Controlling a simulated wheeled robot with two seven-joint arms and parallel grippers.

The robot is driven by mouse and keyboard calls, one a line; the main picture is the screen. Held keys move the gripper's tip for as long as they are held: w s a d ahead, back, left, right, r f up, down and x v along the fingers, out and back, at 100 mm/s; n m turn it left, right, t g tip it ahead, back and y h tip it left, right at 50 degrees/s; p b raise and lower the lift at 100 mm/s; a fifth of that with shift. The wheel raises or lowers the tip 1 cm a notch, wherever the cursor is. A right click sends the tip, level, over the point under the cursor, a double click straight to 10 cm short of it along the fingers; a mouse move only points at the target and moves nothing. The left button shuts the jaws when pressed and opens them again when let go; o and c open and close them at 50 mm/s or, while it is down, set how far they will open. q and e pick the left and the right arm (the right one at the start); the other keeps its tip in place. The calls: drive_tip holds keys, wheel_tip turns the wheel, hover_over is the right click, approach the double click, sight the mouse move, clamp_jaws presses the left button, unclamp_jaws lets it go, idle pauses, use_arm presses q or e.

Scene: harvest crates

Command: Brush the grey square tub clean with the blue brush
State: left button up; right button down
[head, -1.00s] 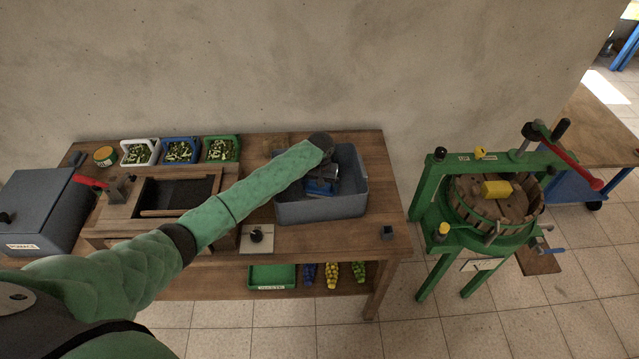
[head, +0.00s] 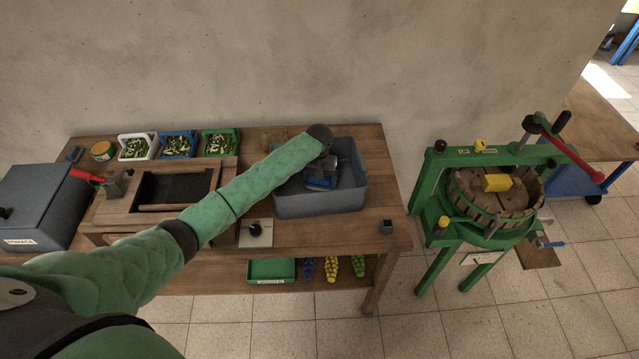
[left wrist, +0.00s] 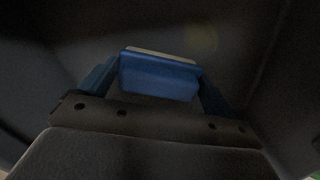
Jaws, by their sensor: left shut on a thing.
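The grey square tub (head: 320,206) stands on the right part of the wooden bench. My left gripper (head: 321,180) reaches down inside it and is shut on the blue brush (head: 318,184). In the left wrist view the blue brush (left wrist: 158,76) sits between the two fingers, with a pale strip along its upper edge, and dark tub walls (left wrist: 285,75) surround it. Whether the brush touches the tub floor cannot be told. My arm hides part of the tub's left and back side. My right gripper is not in view.
Three small crates of green pieces, white (head: 137,147), blue (head: 179,146) and green (head: 221,143), stand at the back left. A wooden box with a dark screen (head: 175,188) lies left of the tub. A green press (head: 490,205) stands right of the bench (head: 385,205).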

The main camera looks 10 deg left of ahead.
sight(325, 188)
use_arm(q)
drive_tip(key=shift+w+a+f+b, duration=0.1)
drive_tip(key=shift+w+a+b, duration=0.15)
drive_tip(key=shift+w, duration=0.4)
drive_tip(key=shift+w+a+b, duration=0.2)
drive_tip(key=shift+w+a, duration=0.05)
drive_tip(key=shift+w, duration=0.4)
drive_tip(key=shift+w+d, duration=0.15)
drive_tip(key=shift+d, duration=0.2)
drive_tip(key=shift+w+d, duration=0.2)
drive_tip(key=shift+d, duration=0.2)
drive_tip(key=shift+s+d+p, duration=0.25)
drive_tip(key=shift+s+p, duration=0.2)
drive_tip(key=shift+s, duration=0.2)
drive_tip(key=shift+s+d+p, duration=0.2)
drive_tip(key=shift+s+p, duration=0.2)
drive_tip(key=shift+s, duration=0.25)
drive_tip(key=shift+s+d, duration=0.3)
drive_tip(key=shift+s, duration=0.55)
drive_tip(key=shift+s+d, duration=0.25)
drive_tip(key=shift+s, duration=0.3)
drive_tip(key=shift+w, duration=0.1)
